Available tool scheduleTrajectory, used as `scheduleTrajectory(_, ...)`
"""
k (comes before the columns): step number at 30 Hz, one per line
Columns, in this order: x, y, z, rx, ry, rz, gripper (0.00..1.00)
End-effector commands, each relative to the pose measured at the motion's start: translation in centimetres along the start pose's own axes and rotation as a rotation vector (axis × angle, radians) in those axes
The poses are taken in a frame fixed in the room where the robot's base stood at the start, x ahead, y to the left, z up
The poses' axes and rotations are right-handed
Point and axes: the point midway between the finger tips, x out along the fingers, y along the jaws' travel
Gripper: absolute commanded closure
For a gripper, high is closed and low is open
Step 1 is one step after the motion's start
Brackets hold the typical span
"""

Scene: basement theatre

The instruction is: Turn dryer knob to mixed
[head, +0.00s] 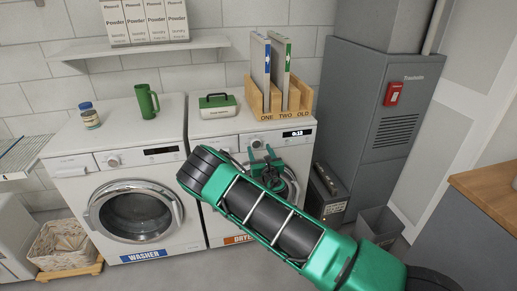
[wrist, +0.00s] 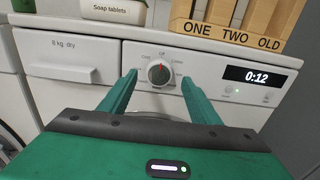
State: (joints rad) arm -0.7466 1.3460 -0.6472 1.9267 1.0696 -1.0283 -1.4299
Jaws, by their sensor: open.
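The knob also shows small in the head view (head: 256,142). My green gripper (head: 261,151) is in front of the dryer panel. In the wrist view my gripper (wrist: 158,79) is open, with one finger on each side of the knob and gaps between.
The dryer display (wrist: 256,77) reads 0:12. A wooden rack (head: 278,107) with upright boards and a green-and-white box (head: 218,106) stand on top. The washer (head: 135,213), labelled WASHER, is to the left. A grey cabinet (head: 345,100) stands on the right.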

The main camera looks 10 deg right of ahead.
Motion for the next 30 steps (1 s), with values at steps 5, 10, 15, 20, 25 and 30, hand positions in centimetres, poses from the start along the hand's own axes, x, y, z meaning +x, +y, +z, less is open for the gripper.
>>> scheduleTrajectory(5, 2.2, 0.1, 0.1, 0.002, -0.002, 0.002, 0.43)
scheduleTrajectory(10, 3.4, 0.1, 0.0, 0.0, 0.0, 0.002, 0.43)
scheduleTrajectory(15, 3.8, 0.1, 0.0, 0.002, 0.001, 0.002, 0.43)
scheduleTrajectory(20, 3.7, 0.1, 0.0, 0.001, 0.001, 0.002, 0.43)
scheduleTrajectory(25, 3.7, 0.1, 0.0, 0.001, 0.001, 0.002, 0.77)
scheduleTrajectory(30, 3.7, -0.3, 0.0, 0.002, 0.001, 0.002, 0.83)
